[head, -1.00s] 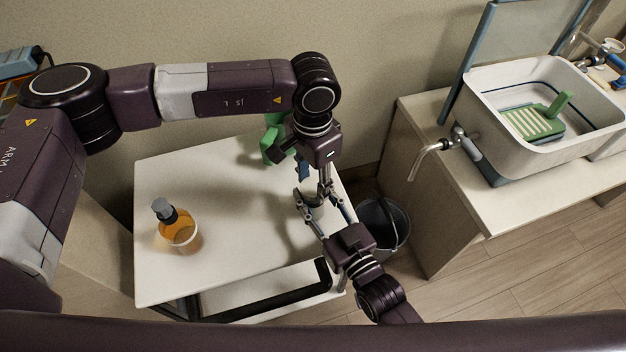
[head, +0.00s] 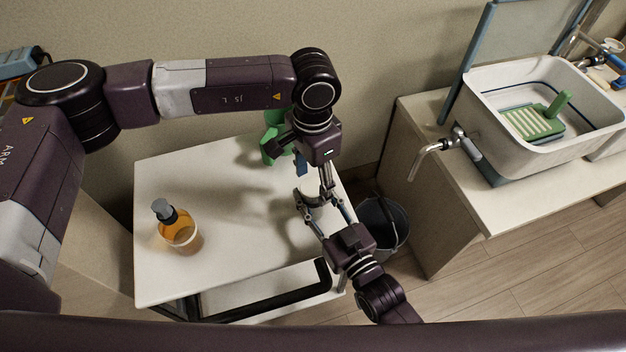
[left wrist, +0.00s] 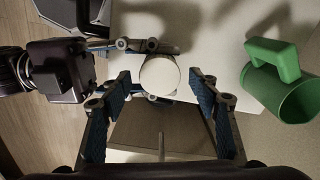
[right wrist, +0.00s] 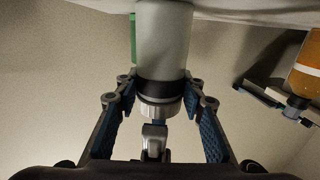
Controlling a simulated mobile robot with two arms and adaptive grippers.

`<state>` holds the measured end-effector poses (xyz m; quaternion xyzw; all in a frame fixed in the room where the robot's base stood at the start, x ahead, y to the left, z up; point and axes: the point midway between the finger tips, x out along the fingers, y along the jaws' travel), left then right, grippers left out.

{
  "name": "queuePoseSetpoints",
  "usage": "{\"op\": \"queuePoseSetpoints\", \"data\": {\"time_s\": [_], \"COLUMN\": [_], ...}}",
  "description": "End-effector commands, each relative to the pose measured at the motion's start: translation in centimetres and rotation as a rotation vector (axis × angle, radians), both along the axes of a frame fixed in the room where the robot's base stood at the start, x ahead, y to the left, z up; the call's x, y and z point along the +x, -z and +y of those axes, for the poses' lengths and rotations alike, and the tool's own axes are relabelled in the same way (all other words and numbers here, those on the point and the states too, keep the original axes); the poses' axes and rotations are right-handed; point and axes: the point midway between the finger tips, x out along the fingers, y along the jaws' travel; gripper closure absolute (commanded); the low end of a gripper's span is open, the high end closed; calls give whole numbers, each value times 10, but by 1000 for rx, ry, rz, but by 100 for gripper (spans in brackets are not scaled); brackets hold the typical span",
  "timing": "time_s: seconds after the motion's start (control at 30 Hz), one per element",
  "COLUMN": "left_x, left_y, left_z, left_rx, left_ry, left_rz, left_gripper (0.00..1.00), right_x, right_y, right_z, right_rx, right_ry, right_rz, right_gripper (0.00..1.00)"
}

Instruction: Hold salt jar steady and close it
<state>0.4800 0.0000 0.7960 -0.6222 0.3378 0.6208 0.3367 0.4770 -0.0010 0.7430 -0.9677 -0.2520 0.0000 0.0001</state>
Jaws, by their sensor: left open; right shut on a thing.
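The salt jar (right wrist: 165,45) is pale grey with a dark band and a ribbed metallic rim at its lid end. In the left wrist view its round white lid (left wrist: 160,76) shows from above, on the jar; I cannot tell how tight it is. My right gripper (head: 314,202) is shut on the jar from the side, its fingers around the body. My left gripper (head: 314,184) points down over the lid, its fingers open on either side and apart from it. The head view mostly hides the jar behind the grippers.
The jar is near the right edge of a white table (head: 225,165). A green mug-like container (left wrist: 292,98) stands behind it. An amber pump bottle (head: 180,230) is at the left. A dark bucket (head: 383,222) stands on the floor right of the table.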

Motion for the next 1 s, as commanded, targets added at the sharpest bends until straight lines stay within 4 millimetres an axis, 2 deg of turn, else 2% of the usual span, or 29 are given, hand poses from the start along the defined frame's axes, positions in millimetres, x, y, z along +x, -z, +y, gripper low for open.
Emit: {"op": "queuePoseSetpoints", "data": {"time_s": [0.2,0.3,0.67,0.83,1.0], "left_x": [1,0,0,-1,-1], "left_y": [-30,-37,-38,-39,-41], "left_z": [0,0,0,0,-1], "left_rx": [-1,0,-1,-1,0], "left_ry": [-1,0,-19,-170,-451], "left_rz": [-3,0,1,1,2], "left_gripper": [44,44,45,45,45], "right_x": [0,0,0,0,0], "right_y": [1,1,1,1,1], "right_z": [0,0,0,0,0], "right_rx": [-1,-1,-1,-1,-1], "right_ry": [0,0,0,0,0], "right_rz": [2,2,2,2,2], "right_gripper": [100,100,100,100,100]}}
